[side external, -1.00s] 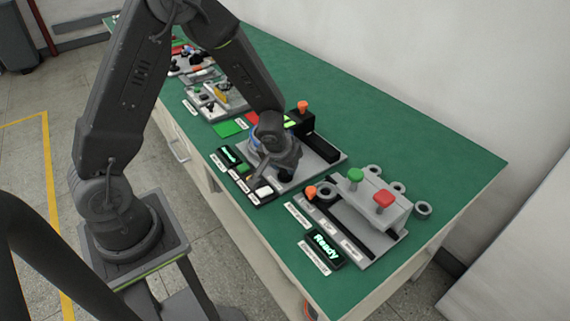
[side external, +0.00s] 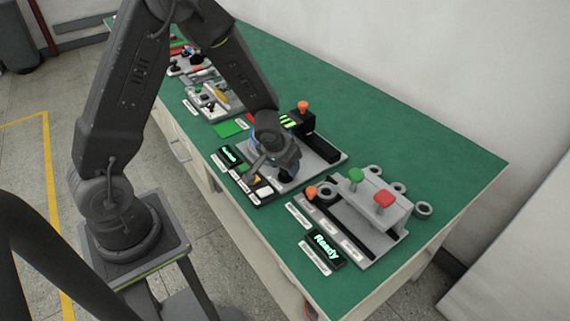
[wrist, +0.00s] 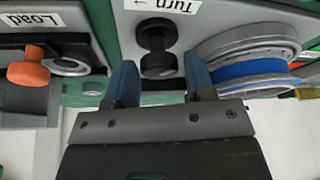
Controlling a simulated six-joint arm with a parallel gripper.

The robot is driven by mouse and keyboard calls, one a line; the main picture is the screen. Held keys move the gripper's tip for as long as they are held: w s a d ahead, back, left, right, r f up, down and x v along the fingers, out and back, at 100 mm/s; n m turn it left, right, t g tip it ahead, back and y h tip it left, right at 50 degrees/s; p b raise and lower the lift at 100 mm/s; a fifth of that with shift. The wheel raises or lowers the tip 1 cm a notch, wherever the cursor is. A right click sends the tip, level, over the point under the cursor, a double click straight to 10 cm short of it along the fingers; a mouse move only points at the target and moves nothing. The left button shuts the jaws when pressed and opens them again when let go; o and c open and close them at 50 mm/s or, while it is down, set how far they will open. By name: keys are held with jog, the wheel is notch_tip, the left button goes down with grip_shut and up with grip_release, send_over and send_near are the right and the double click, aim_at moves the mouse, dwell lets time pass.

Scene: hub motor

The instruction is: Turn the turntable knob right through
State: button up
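The black turntable knob (wrist: 157,48) stands beside the "Turn" label (wrist: 165,5) in the wrist view. My gripper (wrist: 160,76) is open, with its two blue fingers apart. The knob lies in line with the gap between the fingers, and neither finger visibly touches it. The round grey turntable part with a blue band (wrist: 250,68) is just right of the right finger. In the side view, my gripper (side external: 272,165) is low over the middle station, and my wrist hides the knob and much of the turntable there.
An orange knob (wrist: 28,72) by a "Load" label is left in the wrist view. In the side view, a black post with an orange top (side external: 303,107) stands behind my gripper. A grey fixture with green and red knobs (side external: 370,205) is to the right. Green table (side external: 410,130) behind is clear.

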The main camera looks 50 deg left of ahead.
jog(key=shift+o, duration=1)
jog(key=shift+r, duration=0.1)
jog(key=v, duration=1.3)
jog(key=shift+r, duration=0.35)
jog(key=w+d+n+g+y, duration=0.2)
jog(key=w+d+n+y, duration=0.1)
jog(key=n, duration=0.6)
jog(key=shift+g+h, duration=0.3)
jog(key=x, duration=1.4)
jog(key=shift+d, duration=0.1)
